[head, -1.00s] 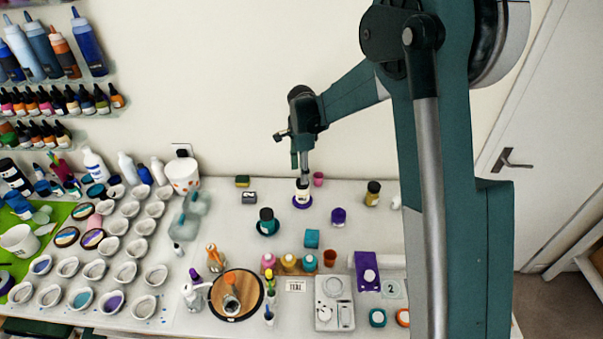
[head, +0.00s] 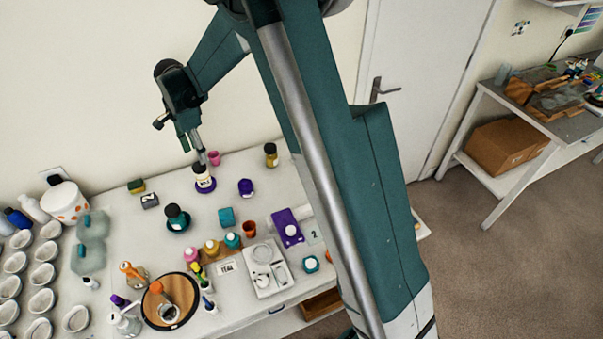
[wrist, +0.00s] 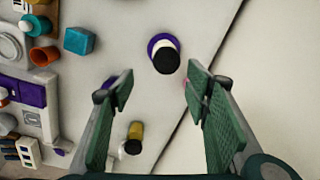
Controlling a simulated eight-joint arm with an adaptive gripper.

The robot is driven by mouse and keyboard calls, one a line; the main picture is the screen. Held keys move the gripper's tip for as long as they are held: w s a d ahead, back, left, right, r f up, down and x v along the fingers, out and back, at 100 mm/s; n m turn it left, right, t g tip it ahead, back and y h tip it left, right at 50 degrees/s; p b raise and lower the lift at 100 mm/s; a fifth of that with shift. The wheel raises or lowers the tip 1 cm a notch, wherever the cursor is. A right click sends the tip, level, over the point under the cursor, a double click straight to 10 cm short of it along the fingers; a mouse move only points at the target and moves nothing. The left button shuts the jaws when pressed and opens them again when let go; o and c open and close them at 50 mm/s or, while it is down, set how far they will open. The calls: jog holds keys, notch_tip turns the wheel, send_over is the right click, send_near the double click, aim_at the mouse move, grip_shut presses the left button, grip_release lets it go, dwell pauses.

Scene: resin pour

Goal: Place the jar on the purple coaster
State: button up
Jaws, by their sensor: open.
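A white jar with a black lid (wrist: 165,58) stands on the round purple coaster (wrist: 152,42) in the wrist view. The coaster's rim shows around the jar's base. In the head view the jar (head: 204,184) and coaster (head: 205,190) are near the back of the table. My gripper (wrist: 158,84) is open and empty; its two green-padded fingers are apart and the jar is beyond their tips, not between them. In the head view my gripper (head: 202,158) is just above the jar, partly overlapping its top.
A pink cup (head: 214,158) stands close behind the jar. A dark-lidded bottle on a teal base (head: 177,218), a purple jar (head: 246,187) and a yellow jar with a dark lid (head: 270,155) stand around. Several white cups (head: 42,300) fill the left side.

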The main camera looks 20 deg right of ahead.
jog(key=s+d+r+n+t, duration=0.2)
jog(key=s+d+r+n, duration=0.1)
jog(key=s+d+r, duration=0.5)
jog(key=s+d+r+n+t, duration=0.1)
jog(key=s+d+r+n, duration=0.4)
jog(key=s+r, duration=0.5)
jog(key=s+d+n+t, duration=0.2)
jog(key=s+d, duration=0.3)
jog(key=s, duration=0.6)
jog(key=s+d+n+t, duration=0.1)
jog(key=s+d+n, duration=0.3)
jog(key=s, duration=0.7)
jog(key=shift+d+f+t, duration=0.15)
jog(key=shift+d+t, duration=0.25)
jog(key=shift+d, duration=0.25)
